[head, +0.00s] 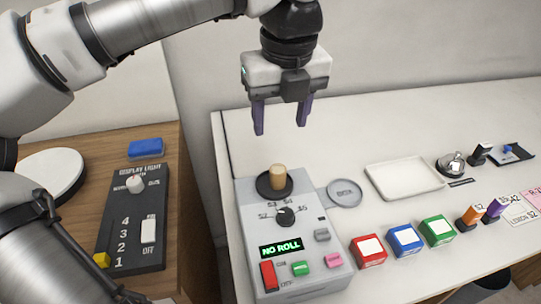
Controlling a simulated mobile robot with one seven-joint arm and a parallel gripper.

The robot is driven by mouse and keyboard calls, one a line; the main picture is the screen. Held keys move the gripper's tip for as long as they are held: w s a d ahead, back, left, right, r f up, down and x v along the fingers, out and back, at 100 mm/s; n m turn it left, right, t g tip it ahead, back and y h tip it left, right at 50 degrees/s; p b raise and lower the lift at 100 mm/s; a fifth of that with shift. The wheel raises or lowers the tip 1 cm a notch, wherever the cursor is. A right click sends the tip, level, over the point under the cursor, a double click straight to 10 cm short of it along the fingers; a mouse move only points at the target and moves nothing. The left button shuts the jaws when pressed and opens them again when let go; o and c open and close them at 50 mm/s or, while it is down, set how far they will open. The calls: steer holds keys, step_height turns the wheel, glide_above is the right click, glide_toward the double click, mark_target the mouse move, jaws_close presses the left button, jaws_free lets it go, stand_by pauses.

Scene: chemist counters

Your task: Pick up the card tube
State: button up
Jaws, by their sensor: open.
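A small tan cylinder (278,178), which looks like the card tube, stands upright on a round black pad (263,187) at the back of a grey machine (244,220). My gripper (280,129) is above the cylinder in the picture, fingers pointing down, open and empty. There is a visible gap between the fingertips and the cylinder's top. The cylinder is not covered by the gripper.
The machine has a dial, coloured buttons and a "NO ROLL" display (281,248). Red (368,251), blue (405,240) and green (436,230) boxes stand to its right. A white tray (404,193) lies behind them. A black switch panel (120,235) is on the wooden counter at left.

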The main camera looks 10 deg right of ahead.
glide_above(278, 169)
steer(key=f, duration=0.8)
steer(key=shift+s+a+p, duration=0.25)
steer(key=shift+p, duration=0.15)
steer(key=shift+w+d+f+p, duration=0.1)
steer(key=shift+f+p, duration=0.3)
steer(key=shift+f, duration=1.05)
steer(key=shift+w+d+f+p, duration=0.1)
steer(key=shift+f+p, duration=0.3)
steer(key=shift+f, duration=1)
steer(key=c, duration=1)
steer(key=shift+r, duration=0.1)
